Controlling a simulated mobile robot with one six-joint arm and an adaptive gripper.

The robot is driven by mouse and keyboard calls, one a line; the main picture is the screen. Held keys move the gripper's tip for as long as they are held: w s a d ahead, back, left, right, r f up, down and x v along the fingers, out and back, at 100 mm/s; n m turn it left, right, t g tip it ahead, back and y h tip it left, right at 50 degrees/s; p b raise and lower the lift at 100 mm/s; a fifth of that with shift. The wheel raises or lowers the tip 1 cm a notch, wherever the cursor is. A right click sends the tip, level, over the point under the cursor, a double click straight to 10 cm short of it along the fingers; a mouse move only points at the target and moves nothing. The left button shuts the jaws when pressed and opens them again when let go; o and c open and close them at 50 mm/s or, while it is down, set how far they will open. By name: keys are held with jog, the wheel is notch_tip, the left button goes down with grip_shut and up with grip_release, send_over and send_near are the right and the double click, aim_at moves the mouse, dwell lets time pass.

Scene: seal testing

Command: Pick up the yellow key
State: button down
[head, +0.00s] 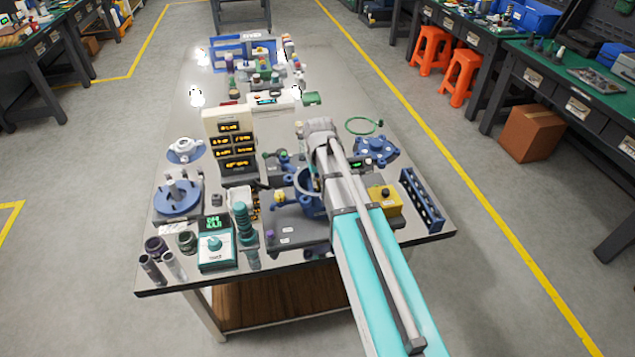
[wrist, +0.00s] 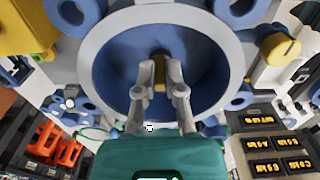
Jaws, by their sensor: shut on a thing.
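In the wrist view, the two fingers of my gripper (wrist: 160,68) are closed on a small dull-yellow piece, which looks like the yellow key (wrist: 160,74). The fingers cover its sides, so its full shape is hidden. Behind it is a round blue housing (wrist: 115,60) with a pale grey rim. I cannot tell whether the key touches the housing. In the head view, my arm reaches over the middle of the table, and the blue housing (head: 307,199) shows just left of it. The key cannot be made out there.
The table (head: 170,285) is crowded. A yellow box (head: 385,200) and a blue slotted rack (head: 421,200) stand right of my arm. A stack of lit displays (head: 236,150) and a teal-fronted meter (head: 215,245) stand to the left. The table's right rear has some bare surface.

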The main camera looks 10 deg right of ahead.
jog(key=shift+r+p, duration=1.15)
jog(key=shift+r, duration=0.1)
jog(key=s+r+p, duration=0.1)
jog(key=r+p, duration=0.1)
jog(key=s+r+p, duration=0.4)
jog(key=shift+r+p, duration=0.3)
jog(key=s+r+p, duration=0.3)
jog(key=s, duration=0.6)
jog(key=shift+a+r+p, duration=0.2)
jog(key=shift+r+p, duration=0.1)
jog(key=shift+p, duration=0.05)
